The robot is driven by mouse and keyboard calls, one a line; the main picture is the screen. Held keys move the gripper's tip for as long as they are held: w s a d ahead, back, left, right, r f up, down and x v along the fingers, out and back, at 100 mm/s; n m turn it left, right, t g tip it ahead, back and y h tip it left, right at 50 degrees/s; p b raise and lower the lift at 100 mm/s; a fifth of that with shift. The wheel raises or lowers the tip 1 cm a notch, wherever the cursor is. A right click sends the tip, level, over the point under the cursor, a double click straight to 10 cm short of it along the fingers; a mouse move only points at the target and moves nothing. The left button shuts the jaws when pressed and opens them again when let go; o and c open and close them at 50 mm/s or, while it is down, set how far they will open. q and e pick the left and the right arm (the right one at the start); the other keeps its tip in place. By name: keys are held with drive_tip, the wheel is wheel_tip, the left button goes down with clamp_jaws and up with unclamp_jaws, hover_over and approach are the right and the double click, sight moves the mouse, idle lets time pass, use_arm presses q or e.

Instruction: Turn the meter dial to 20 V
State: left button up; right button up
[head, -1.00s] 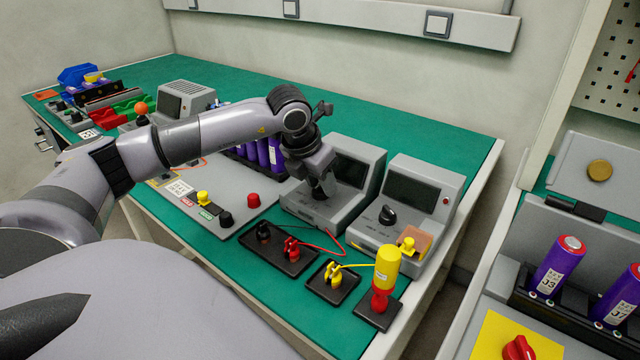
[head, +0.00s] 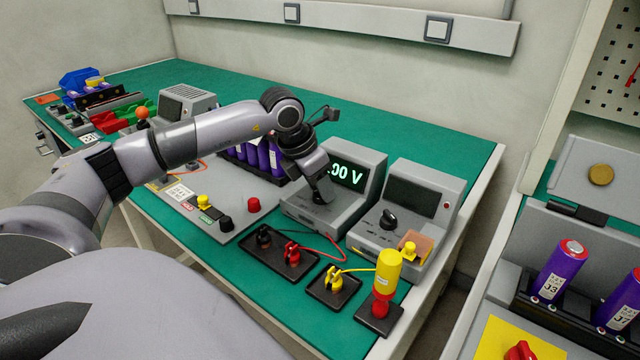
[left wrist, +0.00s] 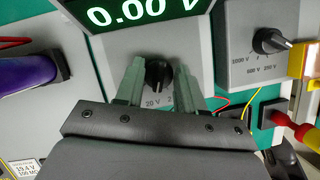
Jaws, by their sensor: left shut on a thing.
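The meter (head: 352,212) is a grey box with a sloped front, and its screen (head: 348,174) is lit green with ".00 V" showing. In the left wrist view the screen (left wrist: 140,14) reads "0.00 V". My left gripper (head: 322,194) is at the front of this meter and hides its dial in the head view. In the left wrist view my left gripper (left wrist: 158,82) has a finger on each side of the black dial (left wrist: 158,74) and is shut on it. A "20 V" mark shows below the dial; other marks are partly hidden by the fingers. My right gripper is not in view.
A second meter (head: 420,195) with a dark screen and its own black dial (head: 388,219) stands close on the right. Red and yellow leads and plugs on black blocks (head: 334,287) lie in front. Purple cells (head: 262,155) stand behind on the left.

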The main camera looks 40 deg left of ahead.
use_arm(q)
drive_tip(key=o, duration=1)
drive_tip(key=v, duration=0.7)
drive_tip(key=shift+r+p, duration=0.1)
drive_tip(key=shift+p, duration=0.2)
